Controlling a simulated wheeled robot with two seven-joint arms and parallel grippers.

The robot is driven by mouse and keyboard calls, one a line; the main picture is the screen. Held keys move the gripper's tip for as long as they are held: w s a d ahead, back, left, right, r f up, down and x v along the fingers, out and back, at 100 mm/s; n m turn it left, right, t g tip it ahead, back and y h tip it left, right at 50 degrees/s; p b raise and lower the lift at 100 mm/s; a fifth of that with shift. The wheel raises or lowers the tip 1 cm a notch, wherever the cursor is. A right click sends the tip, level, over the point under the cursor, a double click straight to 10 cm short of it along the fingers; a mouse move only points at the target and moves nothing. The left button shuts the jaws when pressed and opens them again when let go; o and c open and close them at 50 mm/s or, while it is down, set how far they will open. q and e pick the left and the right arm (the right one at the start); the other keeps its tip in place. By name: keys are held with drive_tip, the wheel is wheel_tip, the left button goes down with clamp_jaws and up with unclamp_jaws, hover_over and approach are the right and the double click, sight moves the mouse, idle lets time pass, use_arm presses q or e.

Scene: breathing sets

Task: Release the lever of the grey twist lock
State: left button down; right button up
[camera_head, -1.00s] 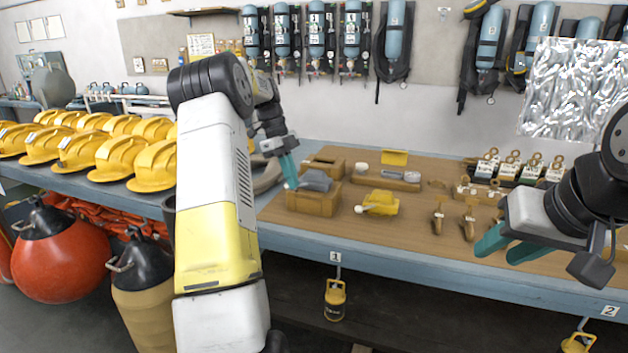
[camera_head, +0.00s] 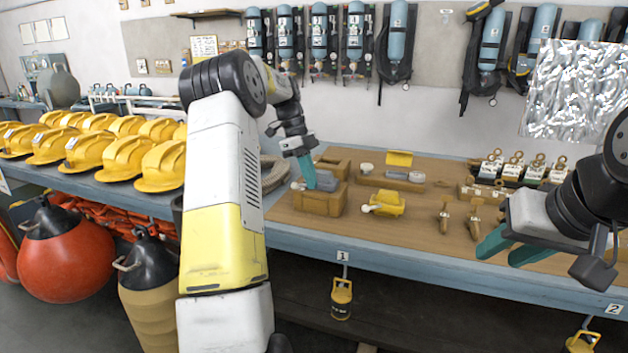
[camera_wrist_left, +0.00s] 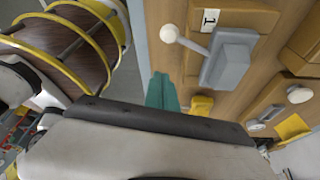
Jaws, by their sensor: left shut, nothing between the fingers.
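The grey twist lock (camera_head: 326,181) sits on a wooden block (camera_head: 320,203) near the bench's left end. In the left wrist view the lock (camera_wrist_left: 229,64) shows its lever (camera_wrist_left: 195,42), which ends in a pale ball knob (camera_wrist_left: 169,33). My left gripper (camera_head: 309,182) is shut and empty, its teal fingers at the lock's left side in the head view. In the left wrist view the fingers (camera_wrist_left: 162,92) are apart from the knob in the picture; contact with the lever cannot be told. My right gripper (camera_head: 495,252) is open and empty over the bench's front edge, far right of the lock.
A yellow twist lock (camera_head: 386,203) stands just right of the block. A longer wooden block with grey parts (camera_head: 390,180) lies behind it. Yellow helmets (camera_head: 110,150) fill the left bench. Bare wood (camera_head: 400,235) lies in front of the yellow lock.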

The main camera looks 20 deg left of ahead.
use_arm(q)
drive_tip(key=s+v, duration=0.1)
drive_tip(key=v, duration=0.9)
drive_tip(key=shift+w, duration=0.4)
drive_tip(key=shift+r, duration=0.1)
